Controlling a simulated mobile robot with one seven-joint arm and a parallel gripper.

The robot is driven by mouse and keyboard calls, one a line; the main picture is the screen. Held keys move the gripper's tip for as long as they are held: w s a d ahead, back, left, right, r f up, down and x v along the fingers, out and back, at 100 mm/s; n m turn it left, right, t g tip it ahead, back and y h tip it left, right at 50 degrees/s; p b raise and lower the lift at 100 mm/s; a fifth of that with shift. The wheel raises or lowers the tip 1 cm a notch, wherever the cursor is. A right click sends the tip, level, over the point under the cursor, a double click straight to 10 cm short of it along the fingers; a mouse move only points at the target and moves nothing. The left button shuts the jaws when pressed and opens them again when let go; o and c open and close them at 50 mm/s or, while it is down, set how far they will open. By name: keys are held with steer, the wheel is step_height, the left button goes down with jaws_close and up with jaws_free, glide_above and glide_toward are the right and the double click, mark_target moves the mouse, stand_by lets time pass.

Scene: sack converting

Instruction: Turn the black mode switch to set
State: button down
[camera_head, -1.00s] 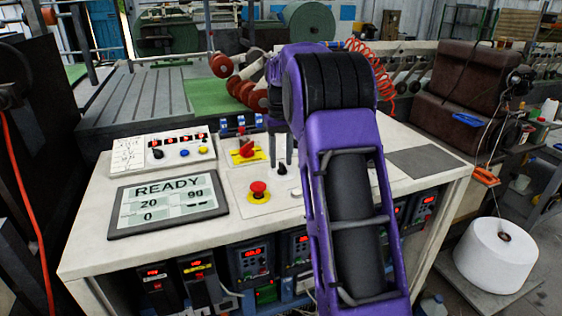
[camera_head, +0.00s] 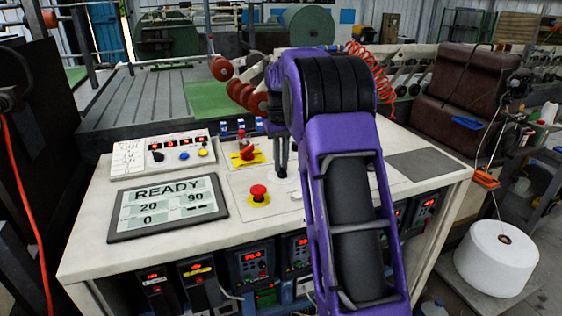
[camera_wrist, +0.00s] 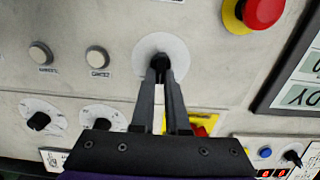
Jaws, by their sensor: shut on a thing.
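The black mode switch (camera_wrist: 162,61) is a small black knob on a round white plate (camera_wrist: 178,48) in the wrist view. My gripper (camera_wrist: 161,74) is shut on it, one finger on each side. The fingers hide part of the knob, and I cannot read which mark it points at. In the head view my gripper (camera_head: 281,170) stands upright with its fingertips down at the console top. The knob is hidden between the fingertips there, and my purple arm covers the panel to the right.
A red emergency button (camera_head: 258,192) on a yellow base is just left of my gripper. A red-and-yellow rotary switch (camera_head: 247,155) stands behind it. The display (camera_head: 168,205) reads READY, 20, 90, 0. Two grey buttons (camera_wrist: 97,59) and two black dial knobs (camera_wrist: 39,121) are nearby.

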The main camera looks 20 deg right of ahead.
steer(key=shift+r+n+p, duration=0.15)
steer(key=shift+n+p, duration=0.15)
steer(key=shift+p, duration=0.05)
steer(key=n+p, duration=0.2)
steer(key=shift+a+r+n+p, duration=0.1)
steer(key=shift+a+n+p, duration=0.05)
steer(key=shift+n+p, duration=0.25)
steer(key=n+p, duration=0.1)
steer(key=n, duration=0.1)
steer(key=n+p, duration=0.2)
steer(key=n, duration=0.1)
steer(key=shift+s+a, duration=0.1)
steer(key=shift+a, duration=0.1)
steer(key=shift+f+n, duration=0.2)
steer(key=shift+n, duration=0.2)
steer(key=c, duration=0.9)
jaws_free()
step_height(320, 180, up, 17)
steer(key=shift+r+p, duration=0.2)
steer(key=shift+p, duration=0.95)
